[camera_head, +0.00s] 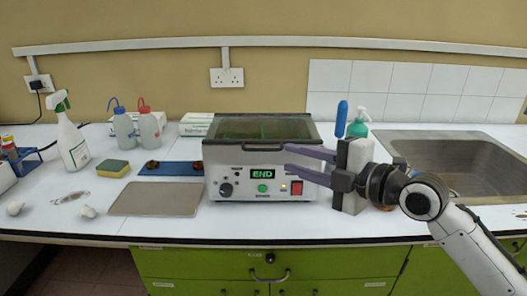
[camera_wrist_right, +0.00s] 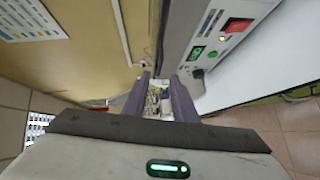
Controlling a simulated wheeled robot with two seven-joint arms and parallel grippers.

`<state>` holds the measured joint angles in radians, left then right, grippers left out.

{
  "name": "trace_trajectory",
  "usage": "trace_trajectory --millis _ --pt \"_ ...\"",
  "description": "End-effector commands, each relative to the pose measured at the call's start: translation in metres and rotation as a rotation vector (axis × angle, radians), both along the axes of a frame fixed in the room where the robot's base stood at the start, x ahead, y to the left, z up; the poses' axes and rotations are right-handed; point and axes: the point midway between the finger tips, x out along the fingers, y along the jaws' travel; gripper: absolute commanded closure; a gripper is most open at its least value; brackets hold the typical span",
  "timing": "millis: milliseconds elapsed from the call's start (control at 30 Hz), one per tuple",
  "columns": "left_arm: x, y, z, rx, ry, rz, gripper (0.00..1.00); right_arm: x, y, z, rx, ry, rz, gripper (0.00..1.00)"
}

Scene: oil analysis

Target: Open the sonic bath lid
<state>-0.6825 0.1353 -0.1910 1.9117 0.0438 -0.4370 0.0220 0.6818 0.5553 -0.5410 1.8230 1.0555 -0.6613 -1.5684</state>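The sonic bath (camera_head: 235,172) is a silver box in the middle of the counter, with a green END display, a knob and a red switch on its front. Its dark see-through lid (camera_head: 262,130) lies flat over the top and looks closed, with a dark handle (camera_head: 250,146) along the front edge. My right gripper (camera_head: 289,158) is open, its two purple fingers pointing left across the bath's front right corner. In the right wrist view the gap between the fingers (camera_wrist_right: 158,85) looks empty, and the bath's front panel (camera_wrist_right: 208,45) is beside them. Whether the fingers touch the bath I cannot tell. My left gripper is not in view.
A grey mat (camera_head: 155,199), a sponge (camera_head: 113,168), wash bottles (camera_head: 148,130) and a spray bottle (camera_head: 72,142) are at the left. The counter front is mostly clear.

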Motion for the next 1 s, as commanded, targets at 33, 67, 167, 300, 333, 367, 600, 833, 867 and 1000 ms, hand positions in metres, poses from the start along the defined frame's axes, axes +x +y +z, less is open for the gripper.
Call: trace_trajectory --millis 33,67,167,300,333,367,600,833,867,1000 --pt "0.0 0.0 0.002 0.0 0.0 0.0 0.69 0.003 0.004 0.002 0.001 -0.005 0.003 0.75" --pt "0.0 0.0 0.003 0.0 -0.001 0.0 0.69 0.006 0.006 0.002 0.001 -0.006 0.003 0.75" --pt "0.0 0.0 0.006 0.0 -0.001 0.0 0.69 0.016 0.018 0.0 0.002 -0.004 0.004 0.75" --pt "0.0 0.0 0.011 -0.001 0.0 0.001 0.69 0.034 0.038 -0.003 0.003 -0.002 0.003 0.75" --pt "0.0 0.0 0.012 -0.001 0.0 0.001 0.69 0.038 0.041 -0.005 0.003 -0.001 0.003 0.75" --pt "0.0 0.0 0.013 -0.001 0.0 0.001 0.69 0.042 0.045 -0.006 0.002 -0.001 0.003 0.75" --pt "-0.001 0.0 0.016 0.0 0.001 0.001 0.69 0.064 0.067 -0.012 0.0 -0.001 0.002 0.75" --pt "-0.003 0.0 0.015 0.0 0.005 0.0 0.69 0.069 0.072 -0.014 -0.002 -0.004 0.002 0.75" --pt "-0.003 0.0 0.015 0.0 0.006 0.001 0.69 0.069 0.072 -0.014 -0.002 -0.004 0.002 0.75" --pt "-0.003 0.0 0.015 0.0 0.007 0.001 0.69 0.069 0.072 -0.014 -0.002 -0.004 0.001 0.75"
